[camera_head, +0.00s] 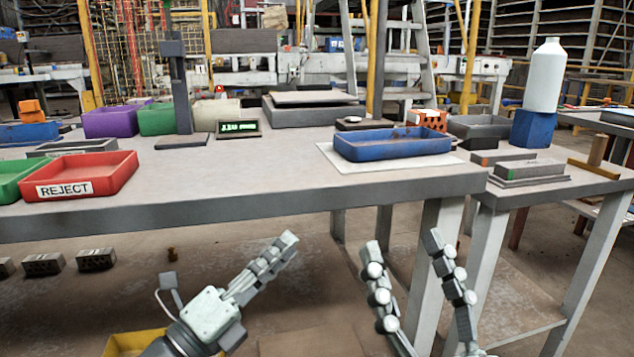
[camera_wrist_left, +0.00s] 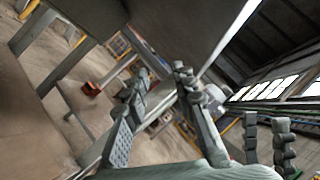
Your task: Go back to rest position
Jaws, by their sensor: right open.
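My left gripper (camera_head: 285,245) is in front of the table's front edge, below tabletop height, pointing up and to the right. In the left wrist view (camera_wrist_left: 161,72) its fingers stand apart with nothing between them. My right gripper (camera_head: 404,243) is to its right, in front of the table's right end. Its two fingers point up, apart and empty. They also show at the right of the left wrist view (camera_wrist_left: 267,120). An orange brick with holes (camera_head: 428,118) lies behind the blue tray (camera_head: 392,150). Neither gripper touches a tray or brick.
The table (camera_head: 260,185) edge runs just above both grippers. A red REJECT bin (camera_head: 110,177) stands at its left. Grey bricks (camera_head: 43,264) lie below the table, left.

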